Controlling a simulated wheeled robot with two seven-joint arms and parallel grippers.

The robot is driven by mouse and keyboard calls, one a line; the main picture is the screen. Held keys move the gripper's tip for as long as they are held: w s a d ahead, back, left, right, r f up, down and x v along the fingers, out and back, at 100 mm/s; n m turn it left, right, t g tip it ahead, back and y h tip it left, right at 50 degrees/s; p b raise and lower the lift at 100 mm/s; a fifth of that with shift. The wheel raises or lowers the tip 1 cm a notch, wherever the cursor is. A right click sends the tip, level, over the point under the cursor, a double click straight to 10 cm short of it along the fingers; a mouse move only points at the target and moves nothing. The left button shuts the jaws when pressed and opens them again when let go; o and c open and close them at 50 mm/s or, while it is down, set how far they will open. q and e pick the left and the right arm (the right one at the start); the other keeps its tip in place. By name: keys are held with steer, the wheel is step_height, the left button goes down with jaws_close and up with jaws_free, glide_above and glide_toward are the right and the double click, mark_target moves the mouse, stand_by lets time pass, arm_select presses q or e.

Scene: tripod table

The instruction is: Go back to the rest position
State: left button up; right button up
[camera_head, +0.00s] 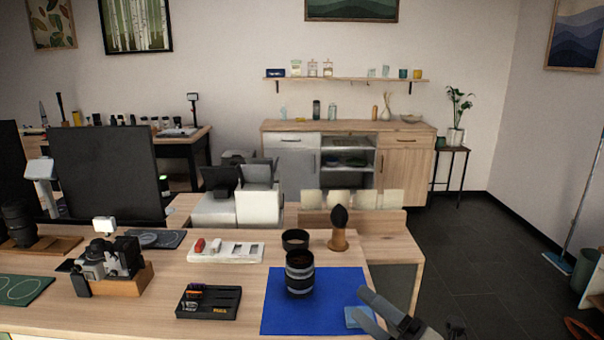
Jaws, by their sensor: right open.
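My right gripper (360,303) comes in at the bottom, right of centre, by the front right corner of the blue mat (278,315). Its two fingers are apart, with nothing seen between them. A small light-blue square (353,317), perhaps a cloth, lies on the mat beside the fingers. A dark ribbed lens (299,274) stands upright on the mat, apart from the gripper. My left gripper is not in view.
The wooden table (168,306) holds a black tray (209,302), a white tray (226,252), a camera on a wooden stand (127,281) and a brush on a wooden holder (338,238). Open dark floor (471,262) lies right of the table.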

arm_select(q)
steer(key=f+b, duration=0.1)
steer(key=b, duration=0.1)
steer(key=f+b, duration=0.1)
steer(key=b, duration=0.2)
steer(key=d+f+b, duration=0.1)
steer(key=b, duration=0.2)
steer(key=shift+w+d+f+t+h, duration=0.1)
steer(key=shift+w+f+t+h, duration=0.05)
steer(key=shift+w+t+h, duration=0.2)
arm_select(e)
steer(key=s+d+f+m+g+h, duration=0.1)
steer(key=s+f+m+g+h, duration=0.1)
steer(key=s+f+m+h, duration=0.4)
steer(key=s+d+f+m+g+h, duration=0.1)
steer(key=s+f+m+h, duration=0.5)
steer(key=s+f+m, duration=0.6)
step_height(320, 180, down, 9)
steer(key=d+m, duration=0.1)
steer(key=m, duration=1.1)
steer(key=shift+f+g+h, duration=0.15)
steer(key=shift+g+h, duration=0.15)
steer(key=shift+g, duration=0.1)
